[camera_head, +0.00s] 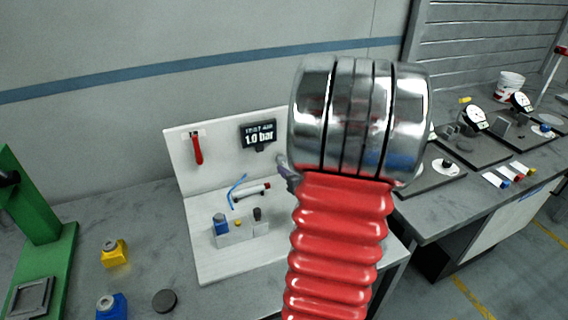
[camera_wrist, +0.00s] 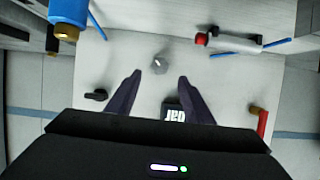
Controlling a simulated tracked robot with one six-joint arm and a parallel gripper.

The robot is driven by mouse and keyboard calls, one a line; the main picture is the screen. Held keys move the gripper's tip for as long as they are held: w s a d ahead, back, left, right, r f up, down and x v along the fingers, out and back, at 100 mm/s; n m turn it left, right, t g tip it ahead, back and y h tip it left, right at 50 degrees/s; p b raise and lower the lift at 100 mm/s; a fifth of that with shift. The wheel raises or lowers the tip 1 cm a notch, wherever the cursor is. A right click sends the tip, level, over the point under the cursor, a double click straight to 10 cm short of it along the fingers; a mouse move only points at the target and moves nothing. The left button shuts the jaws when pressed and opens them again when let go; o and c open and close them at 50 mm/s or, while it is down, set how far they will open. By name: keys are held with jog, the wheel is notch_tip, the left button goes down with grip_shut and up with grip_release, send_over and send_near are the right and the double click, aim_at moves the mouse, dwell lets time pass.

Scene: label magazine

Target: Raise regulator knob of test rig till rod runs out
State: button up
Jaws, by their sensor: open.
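The test rig is a white board (camera_head: 185,150) with a base, partly hidden behind my arm in the head view. Its display (camera_head: 258,133) reads 1.0 bar; it also shows in the wrist view (camera_wrist: 177,113). A small grey faceted knob (camera_wrist: 160,64), seemingly the regulator knob, sits on the board. My gripper (camera_wrist: 160,75) is open, its two dark fingers apart on either side of this knob in the picture; contact cannot be told. The white cylinder (camera_head: 250,192) has a red end piece (camera_head: 267,186) close to its body; it also shows in the wrist view (camera_wrist: 235,43).
A red handle (camera_head: 197,150) hangs on the board's left. A small block (camera_head: 236,238) stands on the base. A blue part with a brass end (camera_wrist: 68,14) and a black lever (camera_wrist: 96,95) lie left of my fingers. A green press (camera_head: 38,230) stands left.

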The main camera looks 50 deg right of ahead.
aim_at(282, 161)
jog(key=shift+x, duration=3.95)
jog(key=shift+c, duration=0.4)
jog(key=c, duration=1)
jog(key=shift+o, duration=0.2)
jog(key=shift+s, duration=0.1)
jog(key=shift+d+m+t+y, duration=0.15)
jog(key=shift+m+t+y, duration=0.35)
jog(key=shift+m, duration=0.5)
